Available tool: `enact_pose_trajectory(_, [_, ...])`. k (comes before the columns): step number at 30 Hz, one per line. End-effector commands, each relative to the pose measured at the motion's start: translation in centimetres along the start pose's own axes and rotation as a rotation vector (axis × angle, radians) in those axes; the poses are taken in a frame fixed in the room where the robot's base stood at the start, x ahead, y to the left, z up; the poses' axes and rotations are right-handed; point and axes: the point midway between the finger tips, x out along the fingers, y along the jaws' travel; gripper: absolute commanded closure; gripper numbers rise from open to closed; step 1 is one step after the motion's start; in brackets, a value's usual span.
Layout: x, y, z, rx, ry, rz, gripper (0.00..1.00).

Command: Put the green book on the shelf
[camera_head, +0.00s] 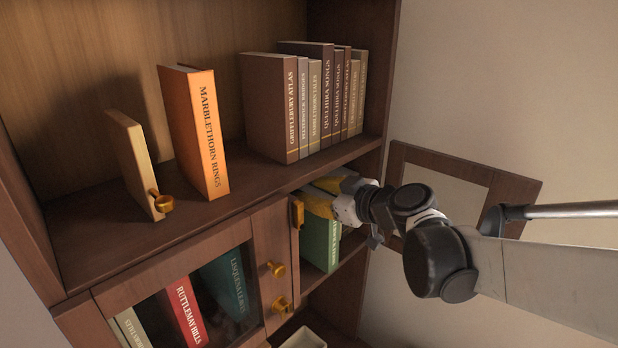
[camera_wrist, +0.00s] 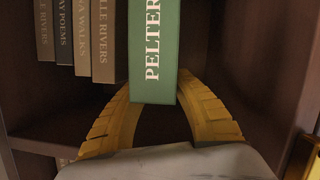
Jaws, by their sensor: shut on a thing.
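The green book (camera_head: 320,243) stands upright, spine outward, inside the lower right compartment of the wooden bookcase. White letters beginning "PELTER" show on its spine in the wrist view (camera_wrist: 153,60). My gripper (camera_head: 318,203) reaches into this compartment from the right and is shut on the book. In the wrist view its yellow fingers (camera_wrist: 155,95) come up on either side of the book's lower end. The book's far side is hidden. The upper shelf (camera_head: 150,245) runs above the compartment and has a bare stretch along its front.
An orange book (camera_head: 198,130), a tan book or block (camera_head: 133,160) and a row of brown books (camera_head: 270,105) stand on the upper shelf. A glass-fronted door (camera_head: 270,262) covers red and teal books on the left. A framed panel (camera_head: 512,190) stands behind my arm.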

Motion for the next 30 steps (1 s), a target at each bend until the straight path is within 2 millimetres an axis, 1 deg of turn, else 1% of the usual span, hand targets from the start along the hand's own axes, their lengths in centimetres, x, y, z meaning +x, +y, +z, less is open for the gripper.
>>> enact_pose_trajectory(5, [0.9,0.0,-0.3,0.0,0.001,0.0,1.0])
enact_pose_trajectory(12, [3.1,0.2,-1.0,0.0,0.001,-0.001,1.0])
enact_pose_trajectory(17, [4.3,0.3,-1.3,0.001,0.001,0.0,1.0])
enact_pose_trajectory(24, [4.6,0.0,0.0,0.001,0.0,0.001,1.0])
enact_pose_trajectory(30, [4.6,-0.1,0.2,0.001,0.001,0.001,1.0])
